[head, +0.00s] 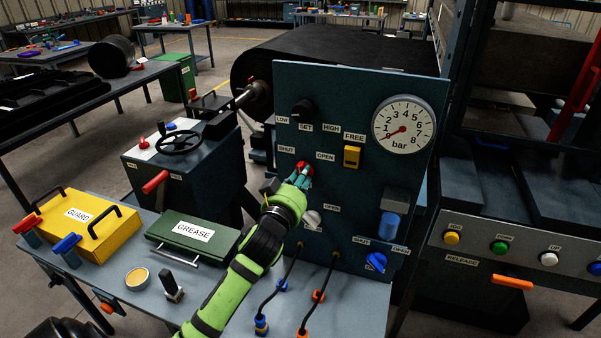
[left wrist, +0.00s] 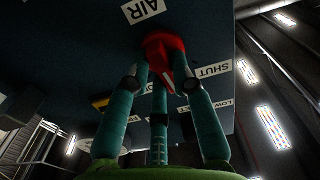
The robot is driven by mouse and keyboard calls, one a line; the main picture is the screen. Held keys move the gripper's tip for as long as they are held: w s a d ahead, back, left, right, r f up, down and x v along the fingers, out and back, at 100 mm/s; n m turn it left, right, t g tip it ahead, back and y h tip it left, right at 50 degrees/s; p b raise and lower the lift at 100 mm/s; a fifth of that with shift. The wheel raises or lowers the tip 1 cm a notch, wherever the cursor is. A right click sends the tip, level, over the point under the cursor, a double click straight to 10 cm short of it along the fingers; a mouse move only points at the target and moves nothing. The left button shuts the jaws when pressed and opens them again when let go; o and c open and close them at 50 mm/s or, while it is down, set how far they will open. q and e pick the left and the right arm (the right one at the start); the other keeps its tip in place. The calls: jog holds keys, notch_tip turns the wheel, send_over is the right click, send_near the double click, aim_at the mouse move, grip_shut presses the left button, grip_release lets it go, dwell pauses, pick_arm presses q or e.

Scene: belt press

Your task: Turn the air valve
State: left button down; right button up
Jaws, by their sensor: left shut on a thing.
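The air valve is a red knob (head: 306,168) on the upright dark blue panel (head: 345,98), below SHUT and OPEN labels. In the left wrist view the red knob (left wrist: 163,46) sits close to the AIR label (left wrist: 143,10) and the SHUT label (left wrist: 212,70). My left gripper (head: 301,177) has its teal fingers closed around the knob. The fingers hide part of the knob in the head view. My right gripper is not in view.
The panel also carries a bar gauge (head: 403,124) with its needle at the low end, a black knob (head: 302,109), a yellow switch (head: 351,157) and a blue valve (head: 376,262). A green grease box (head: 193,231) and a yellow guard box (head: 76,224) stand on the bench at left.

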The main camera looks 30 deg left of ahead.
pick_arm(q)
jog(key=shift+d+f+m+p, duration=0.1)
jog(key=shift+m+p, duration=0.75)
jog(key=shift+m, duration=1.65)
jog(key=shift+f+m+p, duration=0.1)
jog(key=shift+m+p, duration=0.75)
jog(key=shift+m, duration=1.65)
jog(key=c, duration=1.1)
grip_release()
jog(key=shift+o, duration=0.2)
jog(key=shift+f, duration=0.1)
